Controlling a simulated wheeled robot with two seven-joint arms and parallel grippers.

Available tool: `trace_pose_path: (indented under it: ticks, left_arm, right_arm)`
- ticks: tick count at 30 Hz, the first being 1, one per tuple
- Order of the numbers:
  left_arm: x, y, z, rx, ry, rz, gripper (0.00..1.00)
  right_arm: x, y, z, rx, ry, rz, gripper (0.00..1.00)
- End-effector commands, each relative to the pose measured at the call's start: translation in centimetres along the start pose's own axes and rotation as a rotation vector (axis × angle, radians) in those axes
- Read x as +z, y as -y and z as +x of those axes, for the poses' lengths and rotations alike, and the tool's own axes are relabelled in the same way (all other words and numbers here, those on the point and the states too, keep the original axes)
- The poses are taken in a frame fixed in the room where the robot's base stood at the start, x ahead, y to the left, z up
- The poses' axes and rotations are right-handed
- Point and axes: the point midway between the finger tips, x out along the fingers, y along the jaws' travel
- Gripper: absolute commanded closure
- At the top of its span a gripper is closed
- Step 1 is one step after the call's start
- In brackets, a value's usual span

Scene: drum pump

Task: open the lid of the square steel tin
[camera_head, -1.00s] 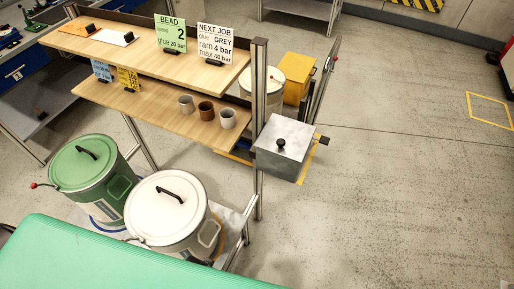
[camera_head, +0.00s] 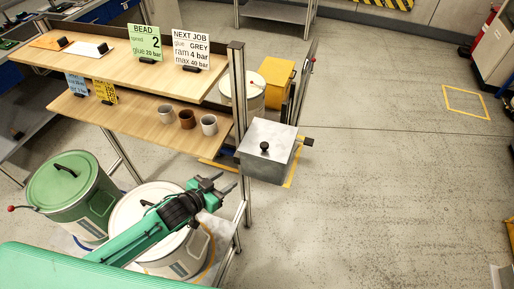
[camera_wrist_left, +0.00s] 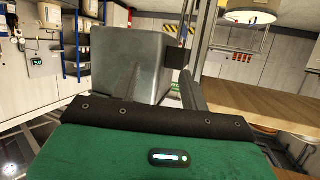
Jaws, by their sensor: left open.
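The square steel tin (camera_head: 264,166) is fixed beside the shelf's upright post in the head view. Its flat lid (camera_head: 270,136) is shut, with a round black knob (camera_head: 265,147) on it. My left gripper (camera_head: 226,187) is open and empty, a little to the left of and below the tin in the picture, apart from it. My right gripper is not in view.
The metal post (camera_head: 238,100) and wooden shelf (camera_head: 150,120) with several cups stand left of the tin. A green drum (camera_head: 68,190) and a white drum (camera_head: 130,208) stand below the shelf. The floor right of the tin is clear.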

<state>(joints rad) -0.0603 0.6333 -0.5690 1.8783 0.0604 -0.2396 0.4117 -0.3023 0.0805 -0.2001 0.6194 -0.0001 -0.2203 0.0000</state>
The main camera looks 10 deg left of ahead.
Motion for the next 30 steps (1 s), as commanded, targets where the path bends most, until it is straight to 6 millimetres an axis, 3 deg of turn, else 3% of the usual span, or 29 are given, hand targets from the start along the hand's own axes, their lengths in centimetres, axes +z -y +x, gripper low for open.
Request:
trace_pose_path:
  ticks: [3,6,12,17,23,30]
  left_arm:
    - [-3.8,0.6,-0.6,0.134,-0.142,0.04,0.55]
    - [-6.1,0.9,-1.7,0.243,-0.226,0.048,0.55]
    - [-8.4,1.4,-4.0,0.392,-0.308,0.044,0.55]
    - [-9.0,1.4,-4.6,0.435,-0.327,0.037,0.55]
    - [-10.0,0.4,-2.9,0.439,-0.332,0.034,0.55]
    - [-11.5,-1.5,0.9,0.438,-0.332,0.034,0.55]
  right_arm:
    - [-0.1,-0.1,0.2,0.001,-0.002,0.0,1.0]
    - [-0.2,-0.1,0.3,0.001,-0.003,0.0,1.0]
    - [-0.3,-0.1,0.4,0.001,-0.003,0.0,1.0]
    - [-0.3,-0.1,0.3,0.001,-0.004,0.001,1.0]
    - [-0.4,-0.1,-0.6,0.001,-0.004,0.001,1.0]
    - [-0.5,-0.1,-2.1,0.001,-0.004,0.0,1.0]
